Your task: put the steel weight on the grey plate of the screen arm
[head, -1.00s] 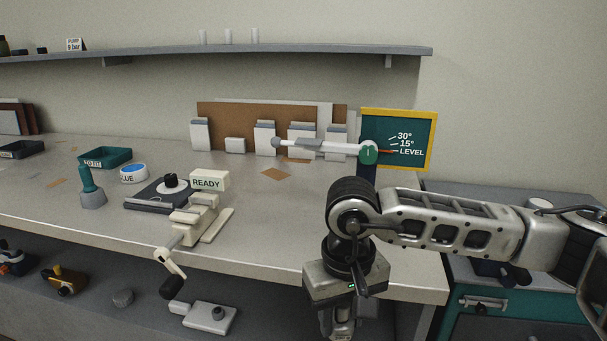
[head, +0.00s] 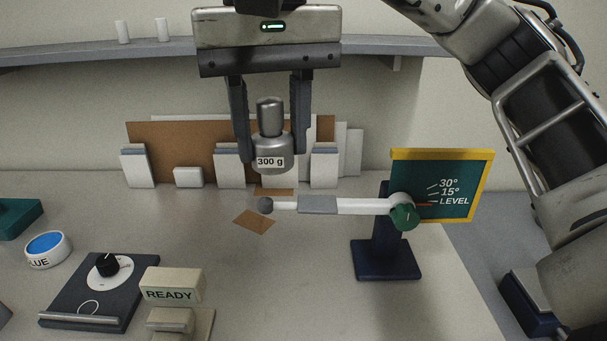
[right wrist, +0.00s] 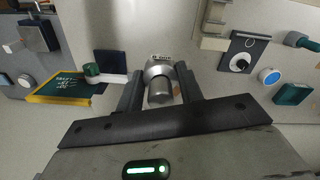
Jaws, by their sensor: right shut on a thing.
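The steel weight (head: 271,138), marked 300 g, hangs upright between the fingers of my right gripper (head: 270,165), which is shut on it. It also shows in the right wrist view (right wrist: 160,88). The screen arm (head: 355,206) is a white bar, about level, with a round grey knob at its left end and a green pivot at its right. The grey plate (head: 318,204) sits midway along it. In the head view the weight appears higher than the plate and left of it, apart from it. My left gripper is not in view.
A green board (head: 440,185) with angle marks stands behind the pivot, its red pointer near LEVEL. A dark post and base (head: 386,258) hold the arm. A READY block (head: 173,285), a dial box (head: 95,290) and a blue button (head: 47,248) stand left. White holders line the back.

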